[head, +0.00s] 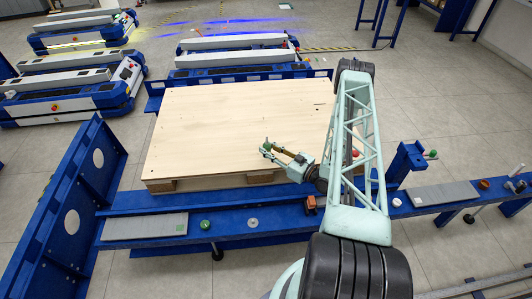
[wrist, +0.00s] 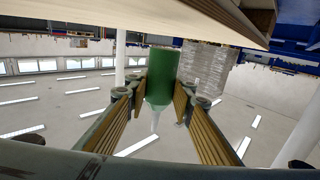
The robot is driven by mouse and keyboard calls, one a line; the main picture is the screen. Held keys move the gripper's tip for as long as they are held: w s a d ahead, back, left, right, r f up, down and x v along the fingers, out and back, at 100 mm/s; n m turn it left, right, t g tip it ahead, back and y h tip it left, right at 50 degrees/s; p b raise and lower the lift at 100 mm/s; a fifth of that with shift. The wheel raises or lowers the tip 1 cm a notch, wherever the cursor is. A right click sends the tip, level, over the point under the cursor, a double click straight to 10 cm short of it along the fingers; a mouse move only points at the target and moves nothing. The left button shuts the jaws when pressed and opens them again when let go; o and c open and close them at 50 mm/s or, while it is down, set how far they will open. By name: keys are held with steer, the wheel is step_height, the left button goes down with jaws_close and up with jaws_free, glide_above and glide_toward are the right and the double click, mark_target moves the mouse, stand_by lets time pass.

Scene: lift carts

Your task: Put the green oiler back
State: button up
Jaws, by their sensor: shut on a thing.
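The green oiler (wrist: 162,75) has a green body and a pale, narrow nozzle. In the wrist view it sits between my two fingers, nozzle toward the bottom of the picture. My gripper (wrist: 155,98) is shut on it. In the head view my gripper (head: 272,152) is above the front part of the pale wooden board, and a small green part of the oiler (head: 267,146) shows at its fingertips. A left grey mat (head: 130,227) with a small green square lies on the blue front beam.
The wooden board (head: 220,120) is otherwise bare. A green-topped item (head: 205,224), a pale disc (head: 252,223) and an orange block (head: 311,203) stand on the blue beam (head: 280,222). A right grey mat (head: 443,193) lies there too. A blue upright frame (head: 75,190) borders the left.

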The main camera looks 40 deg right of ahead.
steer(key=shift+w+d+f, duration=0.1)
steer(key=shift+w, duration=0.6)
steer(key=shift+s+f+b, duration=0.1)
steer(key=shift+f+b, duration=0.6)
steer(key=shift+f, duration=1)
steer(key=shift+f, duration=0.15)
steer(key=o, duration=0.9)
steer(key=shift+s+d+p, duration=0.35)
steer(key=shift+s, duration=1.6)
steer(key=shift+s+d+p, duration=0.35)
steer(key=shift+s, duration=1.65)
steer(key=shift+s+d+p, duration=0.35)
steer(key=shift+s, duration=1.6)
